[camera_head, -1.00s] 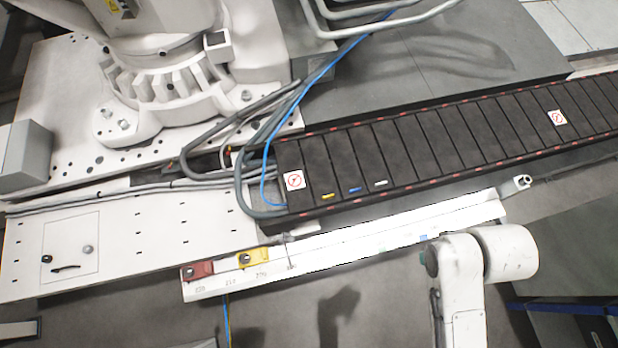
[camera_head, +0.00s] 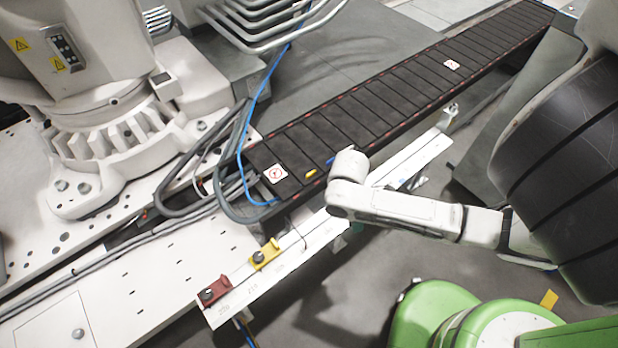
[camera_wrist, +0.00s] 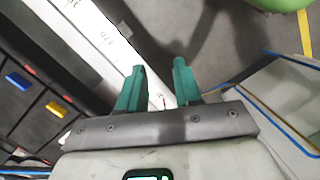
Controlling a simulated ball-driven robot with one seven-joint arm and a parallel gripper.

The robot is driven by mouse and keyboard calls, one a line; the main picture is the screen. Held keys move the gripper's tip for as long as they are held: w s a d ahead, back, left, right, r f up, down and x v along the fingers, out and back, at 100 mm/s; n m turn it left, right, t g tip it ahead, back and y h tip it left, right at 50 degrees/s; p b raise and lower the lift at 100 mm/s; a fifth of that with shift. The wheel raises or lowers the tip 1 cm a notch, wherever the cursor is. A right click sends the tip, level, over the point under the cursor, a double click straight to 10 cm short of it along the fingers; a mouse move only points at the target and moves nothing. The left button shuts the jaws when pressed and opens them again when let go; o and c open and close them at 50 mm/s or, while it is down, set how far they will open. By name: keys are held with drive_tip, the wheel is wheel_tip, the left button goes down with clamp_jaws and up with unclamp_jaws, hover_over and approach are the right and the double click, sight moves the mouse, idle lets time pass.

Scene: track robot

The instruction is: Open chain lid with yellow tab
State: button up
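The black chain (camera_head: 375,108) runs diagonally away to the upper right in the head view, covered by a row of flat lids. The lid with the yellow tab (camera_head: 311,173) lies flat near the chain's near end. The yellow tab also shows in the wrist view (camera_wrist: 58,110), at the left. A blue tab (camera_head: 331,160) is on the neighbouring lid, just left of my arm. My gripper (camera_wrist: 160,66) has two green fingers, spread apart with nothing between them. It is over the white rail and floor, to the side of the chain, and does not touch the yellow tab. My arm hides its fingers in the head view.
A white rail (camera_head: 285,262) with a yellow block (camera_head: 264,254) and a red block (camera_head: 216,290) runs alongside the chain. Grey hoses and a blue cable (camera_head: 262,100) loop at the chain's near end. A large white robot base (camera_head: 110,150) stands at left.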

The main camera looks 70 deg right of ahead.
drive_tip(key=w+d+f+n+b, duration=0.2)
drive_tip(key=w+d+f+b, duration=0.1)
drive_tip(key=d, duration=0.5)
wheel_tip(320, 180, up, 3)
drive_tip(key=n+t+b, duration=0.2)
drive_tip(key=n+b, duration=0.2)
hover_over(313, 171)
wheel_tip(313, 171, down, 9)
drive_tip(key=b, duration=0.3)
drive_tip(key=shift+f, duration=0.2)
drive_tip(key=shift+m, duration=0.3)
clamp_jaws()
drive_tip(key=shift+s, duration=0.1)
